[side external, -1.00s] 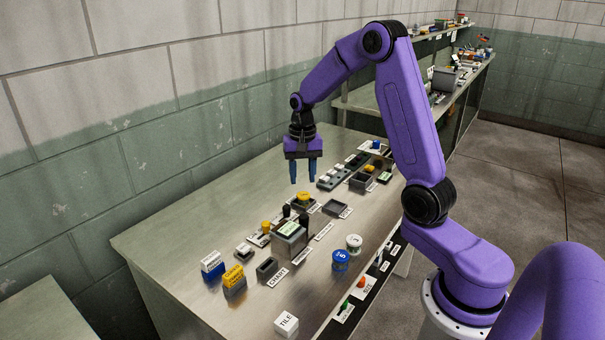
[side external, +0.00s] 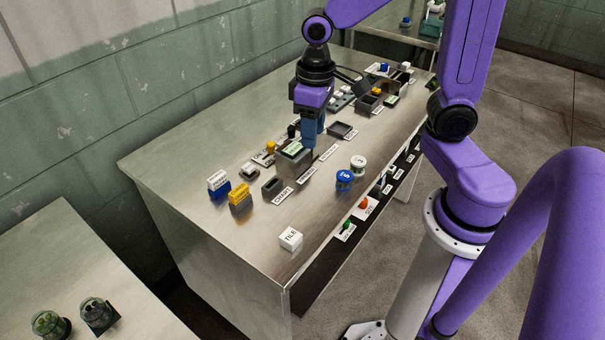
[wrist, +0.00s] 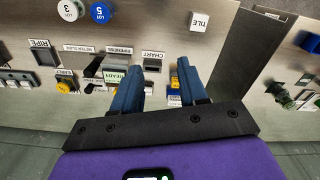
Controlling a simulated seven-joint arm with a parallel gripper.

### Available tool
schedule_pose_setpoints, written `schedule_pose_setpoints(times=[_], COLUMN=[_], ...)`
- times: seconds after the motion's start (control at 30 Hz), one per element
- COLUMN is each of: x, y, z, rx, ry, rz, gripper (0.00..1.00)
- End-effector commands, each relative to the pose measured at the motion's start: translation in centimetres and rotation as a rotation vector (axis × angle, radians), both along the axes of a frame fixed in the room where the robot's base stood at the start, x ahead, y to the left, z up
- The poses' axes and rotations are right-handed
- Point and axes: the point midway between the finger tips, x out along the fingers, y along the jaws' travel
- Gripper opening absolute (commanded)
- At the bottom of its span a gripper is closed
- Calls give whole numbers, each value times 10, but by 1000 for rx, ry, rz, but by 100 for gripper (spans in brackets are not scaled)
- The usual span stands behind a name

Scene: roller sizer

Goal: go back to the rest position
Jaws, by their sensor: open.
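My gripper (side external: 313,138) is open and empty over the steel bench, close to the grey box with a green display in the side view. The fingers look nearly edge-on there. In the wrist view its two blue fingers (wrist: 158,75) stand well apart, with bench top and the CHART slot (wrist: 153,64) showing between or just beyond them. The READY display (wrist: 115,77) shows beside the left finger. I cannot tell the exact height of the fingertips above the bench.
A white TILE block (side external: 290,239) stands near the bench's front corner. A blue-lidded jar (side external: 344,181) and a white-lidded jar (side external: 358,165) stand near the front edge. A yellow block (side external: 239,197) and a white-and-blue block (side external: 218,184) stand left. A second bench (side external: 150,300) is at lower left.

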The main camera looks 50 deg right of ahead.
Motion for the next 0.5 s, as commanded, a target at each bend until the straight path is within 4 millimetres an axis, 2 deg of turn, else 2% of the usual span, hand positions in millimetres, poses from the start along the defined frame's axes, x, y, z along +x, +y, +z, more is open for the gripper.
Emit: schedule_pose_setpoints(times=[0.03, 0.2, 0.4, 0.5], x=[-15, -63, -116, -136], y=[6, 17, 18, 16], z=[2, 6, 7, 7], rx=[2, 2, 5, 6], ry=[-3, -5, -11, -11], rz=[71, 306, 572, 677], gripper=[43, 43, 43, 43])
